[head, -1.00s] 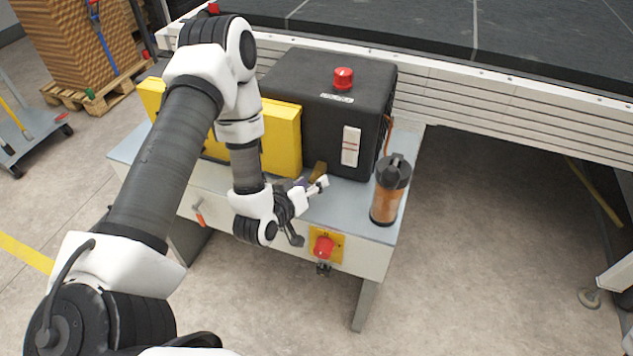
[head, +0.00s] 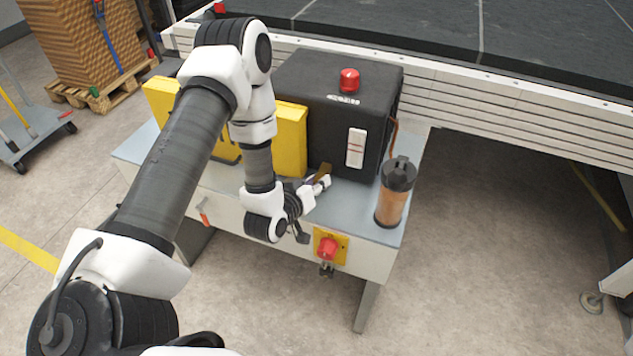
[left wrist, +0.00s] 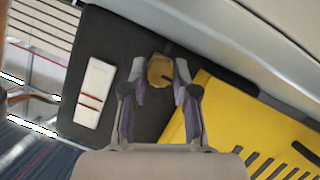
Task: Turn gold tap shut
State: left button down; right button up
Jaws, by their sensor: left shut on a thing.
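The gold tap (head: 323,171) stands at the front of the black box, just behind the fingertips in the head view. In the left wrist view the tap (left wrist: 160,72) shows as a gold, rounded piece between the fingertips. My left gripper (left wrist: 160,80) is shut on it, with one finger on each side. In the head view my left gripper (head: 319,184) reaches over the grey tabletop from the left and partly hides the tap's lower part. My right gripper is not in view.
The black box (head: 335,115) has a red button on top. A yellow panel (head: 291,138) stands left of the tap. An orange container with a black lid (head: 396,190) stands at the right of the table. A red knob (head: 328,249) sits on the table's front.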

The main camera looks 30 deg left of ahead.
pick_arm(q)
jog(key=m+y, duration=0.1)
jog(key=m+y+p, duration=0.1)
jog(key=shift+d+r+m+g, duration=0.2)
jog(key=shift+m+g, duration=0.1)
jog(key=shift+m, duration=0.1)
jog(key=m+y, duration=0.2)
jog(key=m, duration=0.1)
jog(key=shift+w+d+f+p, duration=0.1)
jog(key=shift+f+p, duration=0.05)
jog(key=shift+p, duration=0.15)
jog(key=m+y, duration=0.1)
jog(key=m, duration=0.1)
jog(key=shift+d+f+m+y, duration=0.1)
jog(key=shift+m+y, duration=0.2)
jog(key=shift+y, duration=0.1)
jog(key=m+y+b, duration=0.2)
jog(key=m, duration=0.1)
jog(key=shift+f+m, duration=0.1)
jog(key=shift+m, duration=0.2)
jog(key=c, duration=0.9)
grip_release()
jog(key=shift+d, duration=0.1)
